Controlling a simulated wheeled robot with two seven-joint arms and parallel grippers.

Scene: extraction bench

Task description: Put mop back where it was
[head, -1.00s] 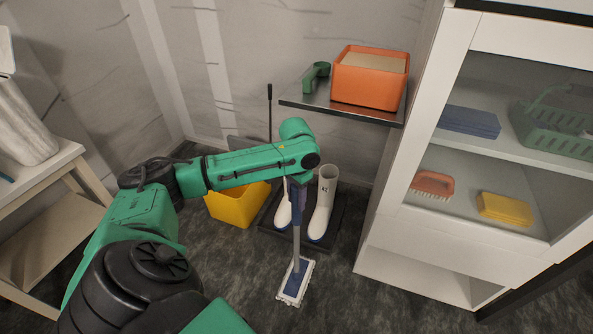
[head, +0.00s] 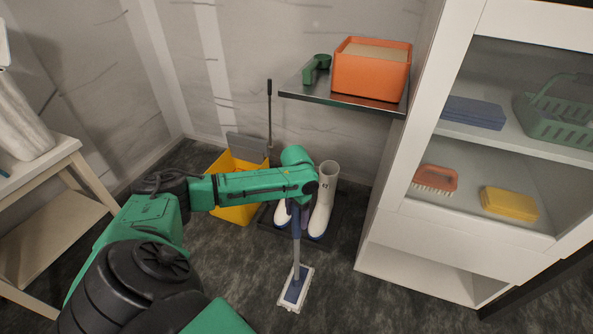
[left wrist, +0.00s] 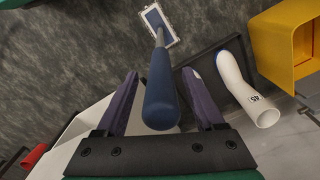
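The mop stands nearly upright in the head view. Its grey pole (head: 295,252) and blue-and-white flat head (head: 295,288) show in front of the white boots. The upper end is hidden behind my left gripper (head: 298,207). In the left wrist view, the mop's blue handle end (left wrist: 161,100) points up between the two purple fingers of my left gripper (left wrist: 160,75). The fingers are apart, with a gap on each side of the handle. I cannot tell if the mop head touches the floor. My right gripper is not in view.
White boots (head: 323,202) stand on a dark tray (head: 330,227) behind the mop. A yellow bucket (head: 235,212) is left of them. A metal shelf (head: 335,99) with an orange box (head: 370,75) juts out above. A white cabinet (head: 410,255) stands right. Floor in front is clear.

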